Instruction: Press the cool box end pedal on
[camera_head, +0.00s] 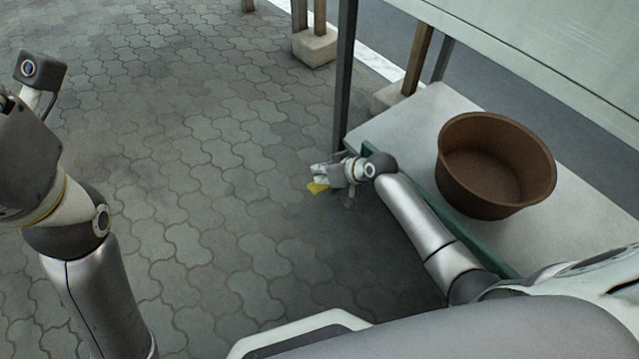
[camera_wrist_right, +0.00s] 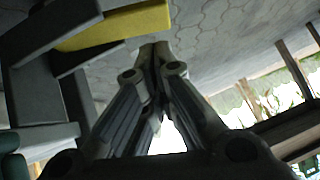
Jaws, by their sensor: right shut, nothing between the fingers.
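A yellow bar, which looks like the pedal (camera_wrist_right: 115,27), crosses the upper left of the right wrist view on a dark grey frame (camera_wrist_right: 38,95). In the head view the yellow pedal (camera_head: 318,188) shows as a small patch by my right gripper (camera_head: 322,174). In the right wrist view my right gripper (camera_wrist_right: 154,52) is shut and empty, its tips just below and right of the yellow bar. I cannot tell whether they touch it. The cool box body cannot be made out clearly. My left gripper is out of view; only its arm shows at left.
A pale table (camera_head: 405,125) stands at right with a large brown clay tub (camera_head: 480,205) on it. A green strip (camera_head: 425,185) runs along its near side. A dark post (camera_head: 345,75) rises at its far corner. The paved floor (camera_head: 190,160) at left is clear.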

